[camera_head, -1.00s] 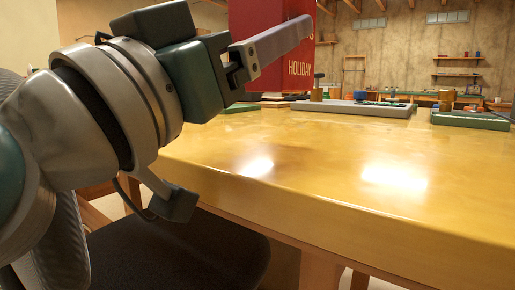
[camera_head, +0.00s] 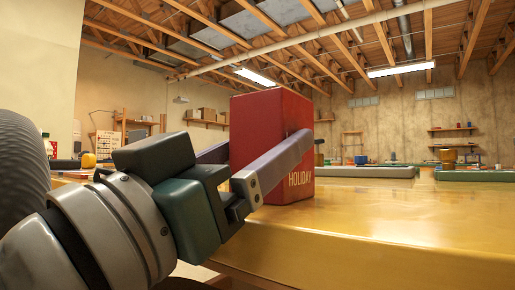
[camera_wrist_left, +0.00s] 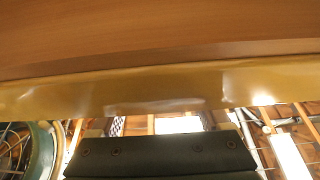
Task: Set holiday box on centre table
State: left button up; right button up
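The holiday box (camera_head: 262,118) is a tall dark red box with HOLIDAY lettered low on its face. In the head view it stands upright between the fingers of my left gripper (camera_head: 268,157). One finger crosses its near face; the other passes behind it and is partly hidden. The gripper appears shut on it. The box's bottom is at or just above the glossy yellow table top (camera_head: 400,225); I cannot tell whether they touch. My right gripper is not in view.
A grey tray or board (camera_head: 365,171) and a green one (camera_head: 470,175) lie farther back on the right. The yellow top right of the box is clear. Wall shelves and a beamed ceiling are beyond.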

pick_arm(q)
jog(key=shift+o, duration=1.3)
jog(key=shift+r, duration=0.15)
jog(key=shift+s+a, duration=0.15)
jog(key=b+v, duration=0.1)
jog(key=v, duration=1)
notch_tip(320, 180, down, 19)
jog(key=s+a+g+y, duration=0.2)
jog(key=s+g+y, duration=0.1)
jog(key=g+y, duration=0.4)
jog(key=s+a+f+n+g+y, duration=0.5)
jog(key=s+a+f+g+y, duration=0.1)
jog(key=s+a+f, duration=0.4)
jog(key=shift+s+f+g, duration=0.3)
jog(key=shift+f+g, duration=0.15)
jog(key=shift+g, duration=0.35)
